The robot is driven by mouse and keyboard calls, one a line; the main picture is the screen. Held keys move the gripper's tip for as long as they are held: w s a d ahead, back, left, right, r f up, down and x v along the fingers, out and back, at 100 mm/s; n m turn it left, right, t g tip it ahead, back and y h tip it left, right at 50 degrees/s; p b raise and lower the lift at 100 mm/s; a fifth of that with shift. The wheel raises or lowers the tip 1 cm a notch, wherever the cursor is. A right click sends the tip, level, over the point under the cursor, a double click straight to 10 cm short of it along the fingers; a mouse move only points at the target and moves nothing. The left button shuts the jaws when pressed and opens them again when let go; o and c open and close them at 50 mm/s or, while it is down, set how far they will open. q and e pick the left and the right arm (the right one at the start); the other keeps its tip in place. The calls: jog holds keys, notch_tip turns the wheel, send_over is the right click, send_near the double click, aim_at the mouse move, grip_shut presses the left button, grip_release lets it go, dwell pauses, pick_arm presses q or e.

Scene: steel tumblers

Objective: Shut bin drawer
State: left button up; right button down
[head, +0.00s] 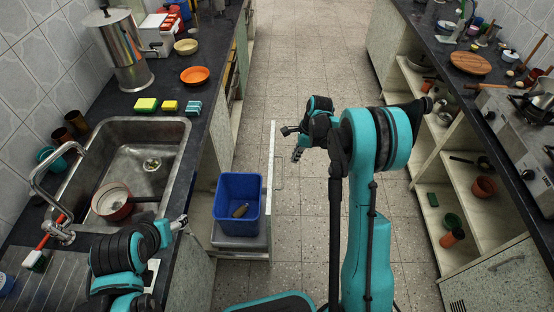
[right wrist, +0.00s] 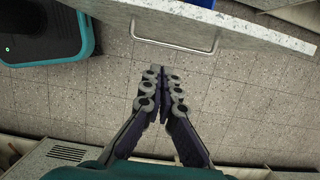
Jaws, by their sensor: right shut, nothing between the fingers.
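The bin drawer (head: 271,200) stands pulled out from the left counter into the aisle, with its tall pale front facing right. A blue bin (head: 237,182) sits in it, with a brownish object inside. The metal handle (head: 279,172) is on the front's outer face. My right gripper (head: 297,155) is on the aisle side of the drawer front, shut and empty. In the right wrist view my fingertips (right wrist: 160,72) point towards the speckled drawer front (right wrist: 230,18) and its bar handle (right wrist: 172,47), apparently short of them. My left gripper (head: 181,222) is by the sink counter's edge; its jaws are unclear.
The tiled aisle floor (head: 310,60) is clear beyond the drawer. The left counter holds a sink (head: 170,140), sponges (head: 146,104) and an orange bowl (head: 195,75). Open shelves (head: 440,150) with pots line the right side.

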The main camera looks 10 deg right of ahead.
pick_arm(q)
notch_tip(320, 180, down, 5)
jog(key=b, duration=0.5)
jog(key=shift+d+f, duration=0.1)
jog(key=shift+f, duration=0.05)
pick_arm(e)
jog(key=w+a+f, duration=0.1)
jog(key=a+f, duration=0.5)
jog(key=f, duration=0.3)
jog(key=shift+w+f, duration=0.15)
jog(key=shift+w, duration=0.1)
pick_arm(q)
jog(key=shift+s, duration=0.1)
